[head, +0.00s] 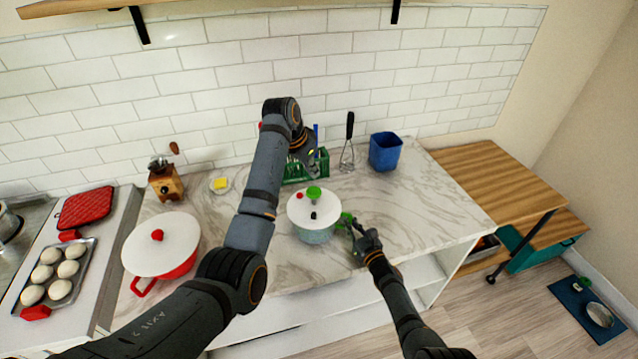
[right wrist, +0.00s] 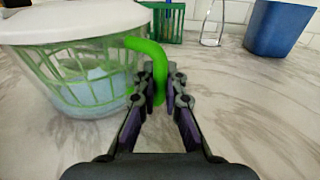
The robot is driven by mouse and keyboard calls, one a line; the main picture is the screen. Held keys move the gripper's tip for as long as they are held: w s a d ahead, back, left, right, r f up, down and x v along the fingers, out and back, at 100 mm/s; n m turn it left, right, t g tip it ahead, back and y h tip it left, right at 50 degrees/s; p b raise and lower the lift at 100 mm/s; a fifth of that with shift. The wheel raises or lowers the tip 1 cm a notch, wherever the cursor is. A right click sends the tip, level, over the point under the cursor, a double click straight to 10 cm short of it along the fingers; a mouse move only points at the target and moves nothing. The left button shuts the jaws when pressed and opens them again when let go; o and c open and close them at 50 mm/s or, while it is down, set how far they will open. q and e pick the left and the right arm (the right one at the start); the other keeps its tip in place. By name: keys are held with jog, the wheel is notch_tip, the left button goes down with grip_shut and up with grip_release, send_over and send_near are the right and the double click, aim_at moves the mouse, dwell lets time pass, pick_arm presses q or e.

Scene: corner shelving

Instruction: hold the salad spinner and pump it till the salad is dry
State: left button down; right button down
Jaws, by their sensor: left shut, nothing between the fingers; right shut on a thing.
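The salad spinner (head: 318,234) stands on the marble counter, with a white lid, a green pump knob (head: 314,193) on top and a clear bowl. In the right wrist view the spinner (right wrist: 95,80) shows a green basket with pale blue-green contents inside. My right gripper (head: 354,228) is shut on the spinner's green side handle (right wrist: 152,55), at the bowl's right side. My left gripper (head: 310,155) is shut and empty. It appears above and behind the spinner, apart from the knob, in front of the green rack; its fingertips are hard to make out.
A red pot with white lid (head: 163,244) and a coffee grinder (head: 165,182) stand left. A green rack (head: 318,165), whisk (head: 348,145) and blue container (head: 385,151) stand behind. A baking tray (head: 80,262) lies far left. The counter right of the spinner is clear.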

jog(key=c, duration=1.4)
grip_release()
jog(key=shift+o, duration=0.2)
jog(key=shift+s+d+f, duration=0.15)
jog(key=shift+s+d, duration=0.15)
jog(key=shift+s, duration=0.2)
jog(key=v, duration=1.1)
jog(key=shift+w, duration=0.1)
